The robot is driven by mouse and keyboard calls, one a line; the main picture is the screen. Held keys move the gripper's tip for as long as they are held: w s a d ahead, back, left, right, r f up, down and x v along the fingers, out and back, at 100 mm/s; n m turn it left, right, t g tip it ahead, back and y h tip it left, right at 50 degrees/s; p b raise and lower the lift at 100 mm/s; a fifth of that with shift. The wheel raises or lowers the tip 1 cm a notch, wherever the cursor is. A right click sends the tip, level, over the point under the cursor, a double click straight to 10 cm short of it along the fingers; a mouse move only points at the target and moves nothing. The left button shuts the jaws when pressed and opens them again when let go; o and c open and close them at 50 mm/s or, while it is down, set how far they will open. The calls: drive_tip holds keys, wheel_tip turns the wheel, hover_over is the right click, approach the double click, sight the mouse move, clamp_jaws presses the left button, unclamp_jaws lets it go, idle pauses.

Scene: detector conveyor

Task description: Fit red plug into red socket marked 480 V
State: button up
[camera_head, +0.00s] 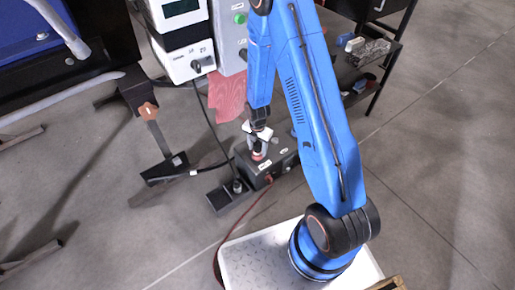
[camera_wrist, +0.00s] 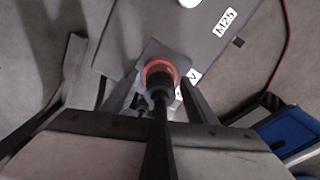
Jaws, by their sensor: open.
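The red socket (camera_wrist: 161,68) shows in the wrist view as a red-orange ring on a dark grey box (camera_wrist: 185,45). A black plug body (camera_wrist: 160,90) stands in line with the ring and covers its middle. I cannot tell how deep it sits. The label beside it is partly hidden; only a "V" shows. My gripper (camera_wrist: 150,98) is open, with its fingers on both sides of the plug, apart from it. In the head view my gripper (camera_head: 258,145) is over the box (camera_head: 281,166), with a bit of red (camera_head: 258,157) just below the fingers.
A red cable (camera_head: 240,222) runs from the box along the floor. A white control unit (camera_head: 184,45) stands behind left; a shelf (camera_head: 375,55) is at back right.

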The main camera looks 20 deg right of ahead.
drive_tip(key=shift+r, duration=0.1)
wheel_tip(320, 180, up, 12)
drive_tip(key=shift+r, duration=0.2)
drive_tip(key=s+d+r+m+t, duration=0.1)
drive_tip(key=s+r+m, duration=0.25)
drive_tip(key=r, duration=0.45)
drive_tip(key=s+r+m+t, duration=0.1)
drive_tip(key=s+r+m, duration=0.3)
drive_tip(key=r, duration=0.5)
drive_tip(key=s+d+r+m, duration=0.1)
drive_tip(key=s+r+m, duration=0.2)
drive_tip(key=r+m, duration=0.35)
drive_tip(key=s+d+r+m+t, duration=0.1)
drive_tip(key=s+r+m, duration=0.4)
drive_tip(key=s, duration=0.5)
drive_tip(key=s+r+m+t, duration=0.1)
drive_tip(key=s+r+m, duration=0.5)
drive_tip(key=s+r, duration=0.2)
drive_tip(key=shift+s+d+m+t, duration=0.3)
drive_tip(key=shift+s+d+t, duration=0.1)
drive_tip(key=shift+s, duration=0.45)
drive_tip(key=shift+c, duration=0.3)
idle(0.5)
